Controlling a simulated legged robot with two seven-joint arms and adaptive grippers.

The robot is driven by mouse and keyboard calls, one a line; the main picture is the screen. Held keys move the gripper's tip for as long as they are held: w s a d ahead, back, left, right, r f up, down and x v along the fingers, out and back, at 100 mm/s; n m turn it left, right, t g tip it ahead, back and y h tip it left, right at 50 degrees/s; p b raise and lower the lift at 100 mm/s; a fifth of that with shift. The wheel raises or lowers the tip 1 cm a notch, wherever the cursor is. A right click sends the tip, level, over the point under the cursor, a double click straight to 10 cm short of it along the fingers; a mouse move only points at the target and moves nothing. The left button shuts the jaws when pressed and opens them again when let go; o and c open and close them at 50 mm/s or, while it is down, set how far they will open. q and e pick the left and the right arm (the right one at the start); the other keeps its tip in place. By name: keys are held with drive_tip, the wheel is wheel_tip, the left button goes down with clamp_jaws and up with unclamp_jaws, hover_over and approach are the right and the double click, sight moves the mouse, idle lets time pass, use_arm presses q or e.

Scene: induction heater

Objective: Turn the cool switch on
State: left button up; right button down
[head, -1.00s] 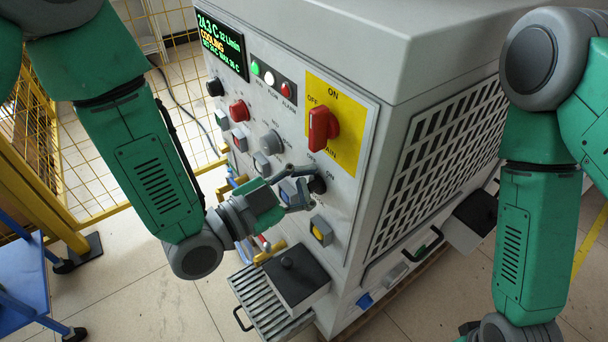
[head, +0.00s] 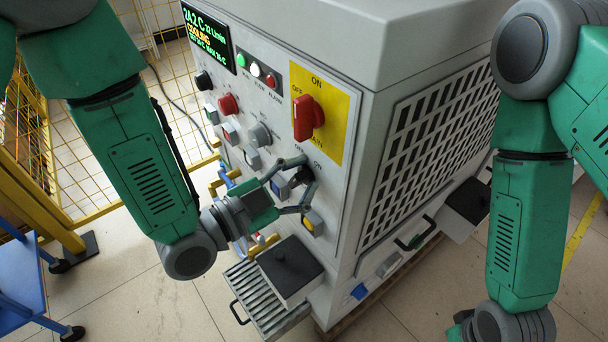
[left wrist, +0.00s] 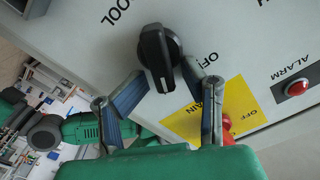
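The cool switch, a black rotary knob (left wrist: 159,58), is on the grey front panel beside the partly visible COOL lettering in the left wrist view. An OFF label is near it. In the head view my left gripper (head: 306,186) covers most of the knob. My left gripper (left wrist: 163,70) is open, with one fingertip on each side of the knob. Contact cannot be told. My right arm (head: 512,230) hangs at the right side; only a bit of its gripper shows at the bottom edge.
A red main switch on a yellow plate (head: 337,140) sits above the knob. A yellow-lit button (head: 312,223) is just below the gripper. The display (head: 207,37) reads COOLING. A yellow fence stands left.

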use_arm(q)
drive_tip(key=shift+w+a, duration=0.1)
drive_tip(key=shift+a, duration=0.15)
drive_tip(key=shift+a, duration=0.1)
drive_tip(key=v, duration=1.1)
drive_tip(key=shift+s+a, duration=0.25)
drive_tip(key=shift+a, duration=0.05)
drive_tip(key=s+a+f+n+g+y, duration=0.15)
drive_tip(key=a+f+n+y, duration=0.25)
drive_tip(key=f, duration=0.4)
drive_tip(key=s+a+f+n+g+y, duration=0.1)
drive_tip(key=a+f+n+g+y, duration=0.2)
drive_tip(key=f, duration=0.4)
drive_tip(key=s+a+f+n+g+y, duration=0.5)
drive_tip(key=s+a+f+n+y, duration=0.2)
drive_tip(key=s+a, duration=0.5)
wheel_tip(320, 180, down, 2)
drive_tip(key=shift+s+f+n+y, duration=0.3)
drive_tip(key=shift+s+n, duration=0.4)
drive_tip(key=shift+n, duration=0.5)
drive_tip(key=shift+a+g, duration=0.15)
drive_tip(key=shift+g, duration=0.1)
